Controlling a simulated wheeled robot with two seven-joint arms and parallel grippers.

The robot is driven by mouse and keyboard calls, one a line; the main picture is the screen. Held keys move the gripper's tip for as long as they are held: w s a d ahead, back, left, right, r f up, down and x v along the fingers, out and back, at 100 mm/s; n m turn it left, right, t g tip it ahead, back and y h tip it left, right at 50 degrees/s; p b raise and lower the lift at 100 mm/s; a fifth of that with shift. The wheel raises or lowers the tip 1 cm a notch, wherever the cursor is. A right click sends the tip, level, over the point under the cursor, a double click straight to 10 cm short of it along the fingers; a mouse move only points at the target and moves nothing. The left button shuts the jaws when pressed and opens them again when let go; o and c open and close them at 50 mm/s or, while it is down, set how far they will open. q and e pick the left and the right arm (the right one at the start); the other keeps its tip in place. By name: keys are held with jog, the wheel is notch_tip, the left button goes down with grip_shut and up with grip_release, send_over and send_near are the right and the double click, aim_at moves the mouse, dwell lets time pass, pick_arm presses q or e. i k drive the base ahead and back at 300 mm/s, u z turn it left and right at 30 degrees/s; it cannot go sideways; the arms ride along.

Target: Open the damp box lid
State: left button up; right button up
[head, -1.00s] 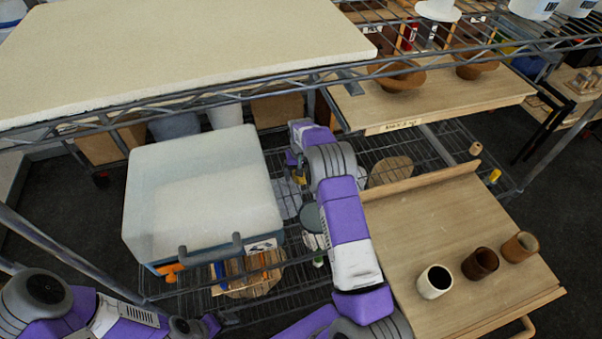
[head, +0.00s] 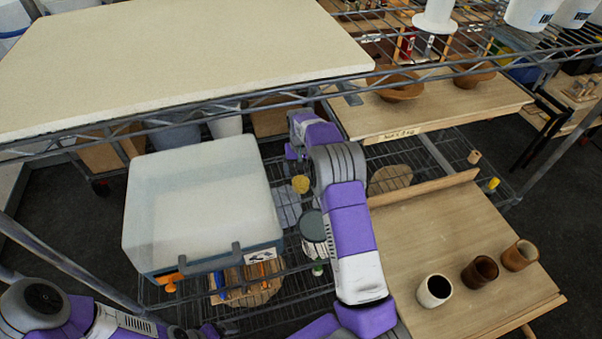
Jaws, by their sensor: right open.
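The damp box (head: 262,248) is blue with a pale, whitish lid (head: 200,195), and stands on the wire shelf at left centre. The lid lies closed on it.
A wire rack shelf with a pale board (head: 180,60) overhangs the box's back. On the right, a wooden board (head: 440,240) carries three cups (head: 480,271). A dark-lidded jar (head: 313,226), a yellow sponge-like item (head: 301,185) and wooden tools (head: 245,285) are close to the box.

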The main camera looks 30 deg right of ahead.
aim_at(130, 242)
jog(key=k, duration=1)
